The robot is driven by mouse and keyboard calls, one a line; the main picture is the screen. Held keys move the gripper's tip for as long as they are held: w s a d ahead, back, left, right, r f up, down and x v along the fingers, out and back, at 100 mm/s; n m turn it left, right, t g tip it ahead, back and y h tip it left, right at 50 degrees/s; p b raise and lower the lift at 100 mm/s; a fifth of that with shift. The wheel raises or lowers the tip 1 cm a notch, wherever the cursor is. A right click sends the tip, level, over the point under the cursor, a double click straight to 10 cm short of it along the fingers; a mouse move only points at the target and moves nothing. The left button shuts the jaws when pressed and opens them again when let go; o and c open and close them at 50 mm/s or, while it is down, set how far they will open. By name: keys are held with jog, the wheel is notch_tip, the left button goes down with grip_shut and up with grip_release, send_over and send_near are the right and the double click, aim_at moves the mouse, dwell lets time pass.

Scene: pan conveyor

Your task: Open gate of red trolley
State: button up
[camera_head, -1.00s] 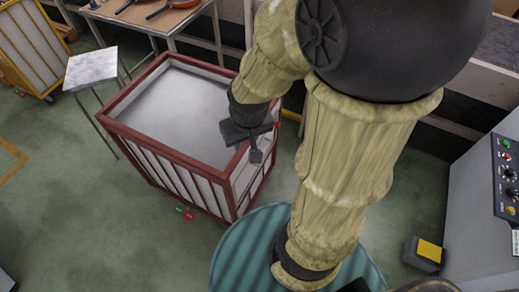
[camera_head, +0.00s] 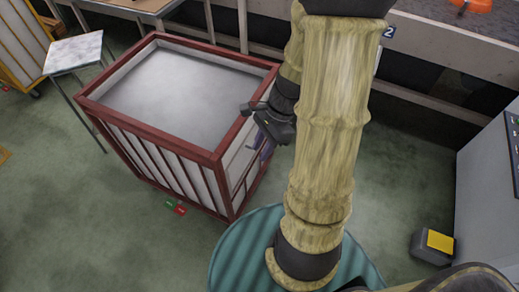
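The red trolley (camera_head: 218,158) stands left of my arm. It has a red frame, pale slatted sides and an open top with a plain grey-white inside. Its narrow side panel (camera_head: 237,168) faces my arm; whether this is the gate, I cannot tell. That side looks closed. My gripper (camera_head: 253,108) is at the outer right side of the trolley, close to the top rim. Contact with the rim is unclear. A small bluish-purple part (camera_head: 266,148) shows just below my gripper. The finger gap is hidden, so open or shut is unclear.
A small grey-topped stool (camera_head: 74,53) stands left of the trolley. A yellow-framed trolley (camera_head: 20,45) is at the far left. A yellow-topped box (camera_head: 438,242) sits on the floor at the right, beside a grey cabinet (camera_head: 485,190).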

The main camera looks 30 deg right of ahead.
jog(key=w+d+f+m+t+y+b, duration=0.2)
jog(key=d+f+m+t+b, duration=0.4)
jog(key=m, duration=0.8)
jog(key=w+d+f+m+t+y+b, duration=0.2)
jog(key=d+f+m+t+b, duration=0.4)
jog(key=d+f+m+b, duration=0.5)
notch_tip(320, 180, down, 4)
jog(key=d+m, duration=0.2)
jog(key=m, duration=0.1)
jog(key=shift+w+r+t+y+b, duration=0.2)
jog(key=shift+w+t+y+b, duration=0.15)
jog(key=shift+w+t+y, duration=0.05)
jog(key=shift+a, duration=0.1)
jog(key=b+x, duration=0.6)
jog(key=x, duration=1.1)
jog(key=shift+w+a, duration=0.15)
jog(key=shift+w, duration=0.1)
grip_shut()
